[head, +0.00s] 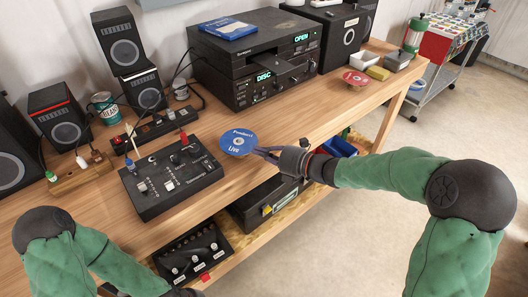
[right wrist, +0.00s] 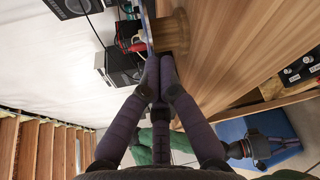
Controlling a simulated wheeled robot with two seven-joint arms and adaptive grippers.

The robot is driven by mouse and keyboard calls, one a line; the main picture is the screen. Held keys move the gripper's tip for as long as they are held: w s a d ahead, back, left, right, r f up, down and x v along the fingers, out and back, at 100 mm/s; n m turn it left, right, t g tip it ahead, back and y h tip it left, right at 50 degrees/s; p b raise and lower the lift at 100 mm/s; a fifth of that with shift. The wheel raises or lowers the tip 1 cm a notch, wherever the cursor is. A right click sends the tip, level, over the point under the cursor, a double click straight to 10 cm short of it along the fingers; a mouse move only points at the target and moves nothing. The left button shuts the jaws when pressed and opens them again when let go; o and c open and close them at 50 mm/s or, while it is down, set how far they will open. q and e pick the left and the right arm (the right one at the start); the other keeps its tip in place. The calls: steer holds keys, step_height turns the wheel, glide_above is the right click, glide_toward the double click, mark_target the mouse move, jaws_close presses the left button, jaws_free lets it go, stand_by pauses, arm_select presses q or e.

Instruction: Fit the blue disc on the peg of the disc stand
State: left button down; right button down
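The blue disc (head: 238,142), with white lettering, lies roughly level over the table's front part. It shows edge-on as a thin blue strip in the right wrist view (right wrist: 148,25). My right gripper (head: 262,152) is closed in on the disc's near right edge; its fingertips meet there in the right wrist view (right wrist: 159,62). A round wooden stand (right wrist: 176,33) is just under the disc in that view. The disc hides its top and peg, so I cannot tell whether the disc is seated. My left arm reaches the bottom of the head view; its fingers are cut off there.
A black mixer (head: 172,178) stands left of the disc. Black disc players (head: 250,85) stand behind it. A red disc (head: 355,78) sits farther right on the table (head: 305,122). Speakers (head: 60,118) fill the left. Bare tabletop lies right of the disc.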

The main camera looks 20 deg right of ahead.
arm_select(q)
steer(key=shift+w+a+r+p, duration=0.1)
steer(key=shift+w+r+p, duration=0.5)
steer(key=shift+w, duration=0.25)
arm_select(e)
steer(key=shift+w+a+g, duration=0.2)
steer(key=shift+w+g, duration=0.05)
steer(key=shift+g, duration=0.05)
steer(key=shift+w+a+f, duration=0.1)
steer(key=shift+w+a, duration=0.05)
steer(key=shift+w, duration=0.05)
arm_select(q)
steer(key=shift+s+a+r, duration=0.1)
steer(key=shift+a+r, duration=0.05)
arm_select(e)
steer(key=shift+f, duration=0.1)
arm_select(q)
steer(key=shift+s+f+b, duration=0.2)
steer(key=shift+f+b, duration=0.15)
steer(key=shift+f, duration=0.2)
arm_select(e)
steer(key=shift+s+f, duration=0.2)
steer(key=shift+f, duration=0.05)
stand_by(0.4)
arm_select(q)
steer(key=shift+r+p, duration=0.35)
steer(key=shift+p, duration=0.1)
arm_select(e)
steer(key=shift+w, duration=0.1)
